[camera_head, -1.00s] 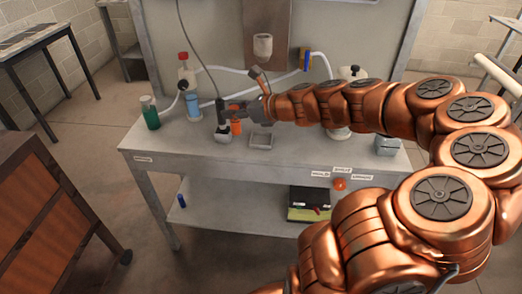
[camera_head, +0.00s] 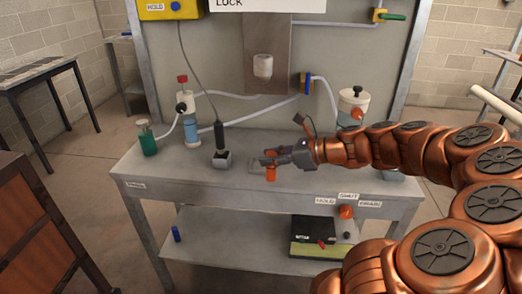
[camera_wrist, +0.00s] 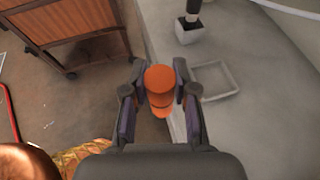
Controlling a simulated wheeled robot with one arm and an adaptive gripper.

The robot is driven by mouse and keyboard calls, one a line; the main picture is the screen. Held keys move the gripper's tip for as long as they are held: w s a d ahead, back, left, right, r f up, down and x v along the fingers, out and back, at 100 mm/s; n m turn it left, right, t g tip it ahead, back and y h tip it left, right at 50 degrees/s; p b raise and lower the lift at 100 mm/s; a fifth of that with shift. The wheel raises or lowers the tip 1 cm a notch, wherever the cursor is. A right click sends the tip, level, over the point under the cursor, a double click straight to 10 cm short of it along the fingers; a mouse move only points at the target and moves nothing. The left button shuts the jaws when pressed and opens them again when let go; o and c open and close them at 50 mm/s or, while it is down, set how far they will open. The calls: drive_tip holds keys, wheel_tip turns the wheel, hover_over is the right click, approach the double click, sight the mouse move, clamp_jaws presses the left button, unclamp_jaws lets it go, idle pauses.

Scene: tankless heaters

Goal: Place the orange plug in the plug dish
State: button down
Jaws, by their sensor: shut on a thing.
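The orange plug (camera_head: 270,174) is held between the fingers of my gripper (camera_head: 272,158), above the front part of the grey bench. In the wrist view the plug (camera_wrist: 159,86) sits between both fingertips (camera_wrist: 160,92), over the bench's front edge. The plug dish, a shallow square tray with a low rim (camera_wrist: 236,82), lies on the bench just right of the plug in that view. In the head view the dish (camera_head: 254,165) is partly hidden behind my gripper and the plug. The plug is apart from the dish in the wrist view.
A black-handled probe stands in a small square holder (camera_head: 222,161) left of the dish. A green bottle (camera_head: 147,141) and a blue bottle (camera_head: 191,131) stand further left. A white-topped vessel (camera_head: 352,104) stands at right. The bench (camera_head: 180,172) is clear along its front left.

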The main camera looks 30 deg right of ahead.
drive_tip(key=shift+w+d+f, duration=0.75)
drive_tip(key=shift+w+f, duration=0.05)
drive_tip(key=shift+w, duration=1.05)
drive_tip(key=shift+w+d+f, duration=0.7)
drive_tip(key=shift+w+f, duration=0.05)
drive_tip(key=shift+w, duration=1.15)
drive_tip(key=shift+w+d+f, duration=0.75)
drive_tip(key=shift+w+f, duration=0.05)
drive_tip(key=shift+w, duration=1.05)
drive_tip(key=c, duration=0.9)
unclamp_jaws()
drive_tip(key=shift+f, duration=0.15)
drive_tip(key=shift+s+d+r, duration=0.15)
drive_tip(key=shift+s+r, duration=0.05)
drive_tip(key=shift+r, duration=0.05)
drive_tip(key=v, duration=1.1)
drive_tip(key=shift+s, duration=0.25)
drive_tip(key=shift+r, duration=0.1)
